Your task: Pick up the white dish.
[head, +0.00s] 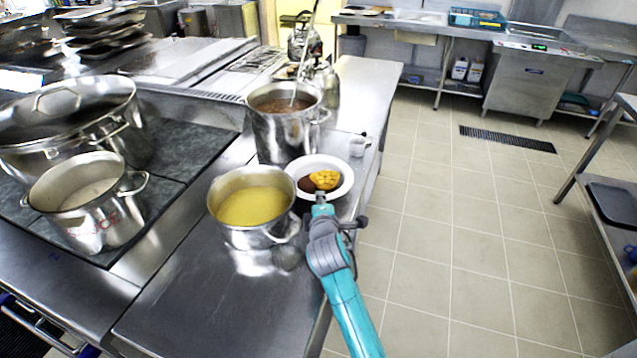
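A round white dish (342,188) with dark brown and yellow food on it sits on the steel counter, between two pots. The dish's left rim lies close behind the pot of yellow soup.
The yellow soup pot (252,207) stands left of my gripper. A tall pot with a ladle (284,125) stands behind the dish. Large pots (85,205) are on the stove at left. Bare counter (215,305) lies in front; open floor (450,220) is at right.

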